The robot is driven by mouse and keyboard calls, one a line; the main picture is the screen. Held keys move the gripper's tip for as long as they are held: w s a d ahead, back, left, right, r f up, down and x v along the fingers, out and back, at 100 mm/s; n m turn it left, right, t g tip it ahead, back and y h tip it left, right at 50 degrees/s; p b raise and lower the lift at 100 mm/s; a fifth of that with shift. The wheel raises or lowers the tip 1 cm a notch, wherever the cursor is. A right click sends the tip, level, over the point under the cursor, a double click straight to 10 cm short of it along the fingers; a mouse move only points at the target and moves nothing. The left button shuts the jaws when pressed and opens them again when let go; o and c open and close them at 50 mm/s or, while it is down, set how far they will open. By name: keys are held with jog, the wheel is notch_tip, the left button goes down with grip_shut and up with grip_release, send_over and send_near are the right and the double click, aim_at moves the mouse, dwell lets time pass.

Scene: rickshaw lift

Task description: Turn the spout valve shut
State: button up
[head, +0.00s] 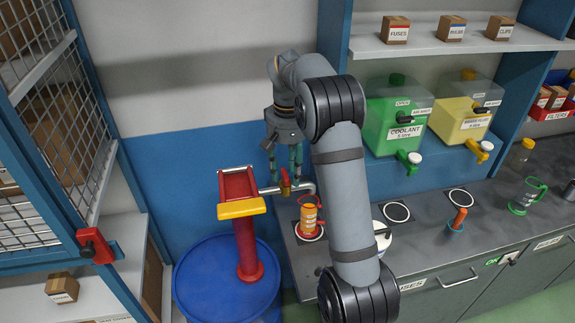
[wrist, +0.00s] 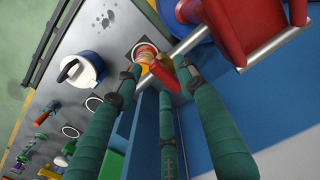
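The spout valve has a red handle (head: 285,182) on the silver spout pipe (head: 268,190), which runs right from the red hand pump (head: 245,235) and bends down at its end. In the wrist view the red valve handle (wrist: 160,73) sits between my fingertips, with brass beside it. My gripper (head: 285,176) is above the spout, its green fingers pointing down. The fingers (wrist: 158,72) are spread to either side of the valve, with gaps showing. I cannot tell whether any fingertip touches it. An orange container (head: 308,219) stands under the spout end.
Green (head: 400,122) and yellow (head: 461,119) tanks are behind. A mesh cabinet stands left.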

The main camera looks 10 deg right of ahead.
aim_at(287, 175)
notch_tip(287, 175, up, 12)
dwell(0.6)
jog(key=shift+f, duration=0.1)
notch_tip(287, 175, down, 12)
dwell(0.7)
notch_tip(287, 175, up, 12)
notch_tip(287, 175, down, 11)
jog(key=shift+s+f, duration=0.1)
jog(key=shift+f, duration=0.35)
jog(key=shift+n+p, duration=0.4)
jog(key=shift+n, duration=1.2)
